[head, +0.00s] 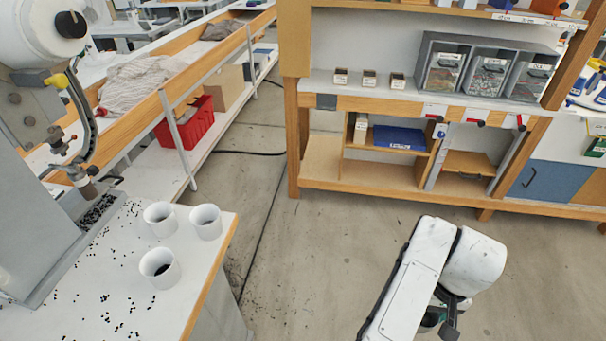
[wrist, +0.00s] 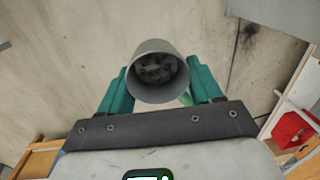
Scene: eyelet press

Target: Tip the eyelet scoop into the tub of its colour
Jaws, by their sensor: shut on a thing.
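My gripper (wrist: 160,88) is shut on the scoop (wrist: 150,92), a grey round cup between its teal fingers. In the wrist view I look into its mouth and see dark grey contents, too dim to name their colour surely. In the head view my gripper (head: 447,316) hangs over bare floor at the lower right, well apart from the tubs. Three white tubs stand on the white bench at the left: a back-left tub (head: 158,228), a back-right tub (head: 206,232) and a front tub (head: 160,283). Dark contents show in the front tub; the others' insides are unclear.
A grey press (head: 50,235) with a chute of black eyelets stands left of the tubs. Loose eyelets are scattered on the bench (head: 190,305). A shelf unit (head: 350,188) with grey bins (head: 485,65) stands behind. A red crate (head: 188,125) is further back. Open floor separates my gripper from the bench.

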